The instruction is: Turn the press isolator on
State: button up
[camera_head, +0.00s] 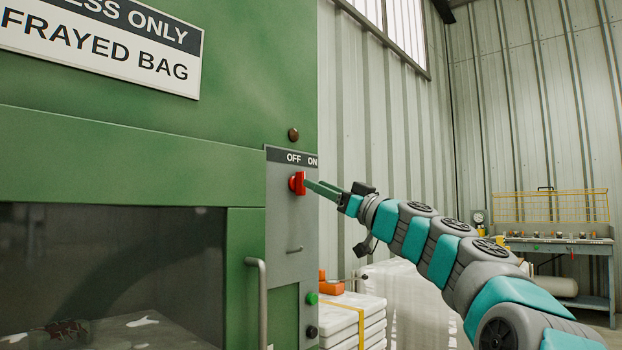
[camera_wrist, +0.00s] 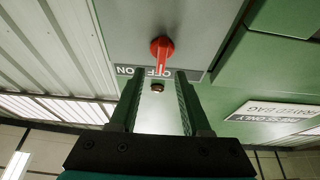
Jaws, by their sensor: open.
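The press isolator is a red rotary handle (camera_head: 297,183) on a grey panel on the green press, below an OFF/ON label (camera_head: 301,159). In the wrist view the label is upside down, and the red handle (camera_wrist: 162,50) points toward its OFF word. My gripper (camera_head: 311,186) is open and empty, its fingertips just in front of the handle at the right. In the wrist view the fingers (camera_wrist: 159,76) lie left and right of the handle's pointing end. I cannot tell whether they touch it.
A dark reddish lamp (camera_head: 293,134) is above the label. A small lever (camera_head: 294,250), a green button (camera_head: 312,298) and a black button (camera_head: 312,331) are lower on the panel. A door handle (camera_head: 257,300) stands out at its left. Stacked white bags (camera_head: 355,322) are below my arm.

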aim_at(299, 183)
jog(key=shift+p+x, duration=0.85)
jog(key=shift+x, duration=1.55)
grip_shut()
jog(key=shift+a+f, duration=0.1)
